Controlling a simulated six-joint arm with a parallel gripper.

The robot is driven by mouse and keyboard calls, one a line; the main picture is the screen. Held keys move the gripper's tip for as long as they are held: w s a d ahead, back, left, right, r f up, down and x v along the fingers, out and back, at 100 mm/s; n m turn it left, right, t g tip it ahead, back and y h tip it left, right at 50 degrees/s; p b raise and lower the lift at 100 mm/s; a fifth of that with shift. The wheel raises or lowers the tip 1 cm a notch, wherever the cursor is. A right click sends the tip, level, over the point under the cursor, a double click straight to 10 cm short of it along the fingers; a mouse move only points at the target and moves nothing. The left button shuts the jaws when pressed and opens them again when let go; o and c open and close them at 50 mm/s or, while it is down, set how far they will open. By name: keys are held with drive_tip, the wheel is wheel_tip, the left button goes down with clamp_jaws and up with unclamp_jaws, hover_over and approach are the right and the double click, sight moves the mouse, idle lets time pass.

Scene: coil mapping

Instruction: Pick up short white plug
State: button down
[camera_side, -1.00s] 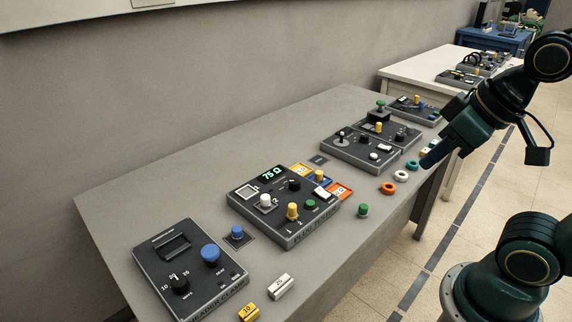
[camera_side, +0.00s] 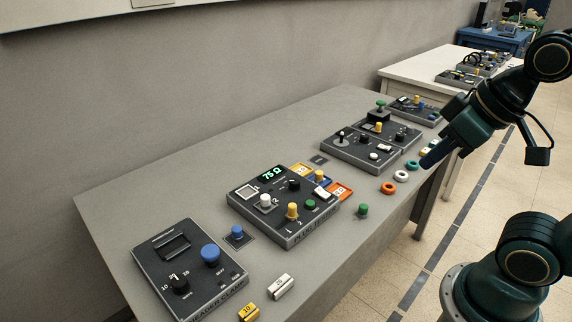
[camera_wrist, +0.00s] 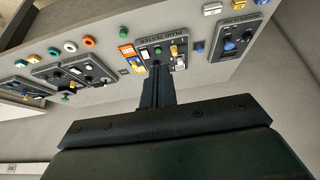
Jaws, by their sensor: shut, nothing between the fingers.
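A short white plug (camera_side: 265,201) stands upright in the dark tester panel (camera_side: 247,222), to the left of a yellow plug (camera_side: 292,210). In the wrist view the white plug (camera_wrist: 180,61) shows small, on the panel just right of my fingers. My gripper (camera_side: 428,160) is shut and empty. In the side view it hangs above the table's right edge, well to the right of the white plug and apart from it. The closed fingers (camera_wrist: 157,72) cover part of the view of the panel in the wrist view.
A white block (camera_side: 281,286) and a yellow block (camera_side: 249,312) lie near the front edge. A green plug (camera_side: 363,210) and several coloured rings, one of them orange (camera_side: 388,188), lie along the right edge. Other panels, such as one with a blue knob (camera_side: 210,253), stand nearby.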

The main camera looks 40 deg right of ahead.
drive_tip(key=c, duration=1.1)
unclamp_jaws()
drive_tip(key=w+a+r+n+g, duration=0.15)
drive_tip(key=w+n, duration=0.35)
drive_tip(key=w, duration=0.5)
drive_tip(key=w+a+n+g, duration=0.1)
drive_tip(key=w+n+g, duration=0.1)
drive_tip(key=w+n, duration=0.65)
drive_tip(key=w+f+n, duration=0.2)
drive_tip(key=w+f, duration=0.2)
drive_tip(key=w, duration=0.2)
drive_tip(key=w+f+n+g+y, duration=0.1)
drive_tip(key=w+f+n, duration=0.1)
drive_tip(key=w+f, duration=0.3)
drive_tip(key=w+a+f+n+g, duration=0.1)
drive_tip(key=w+f+n, duration=0.1)
drive_tip(key=w+f, duration=0.3)
drive_tip(key=shift+w+n, duration=0.35)
drive_tip(key=shift+w, duration=0.55)
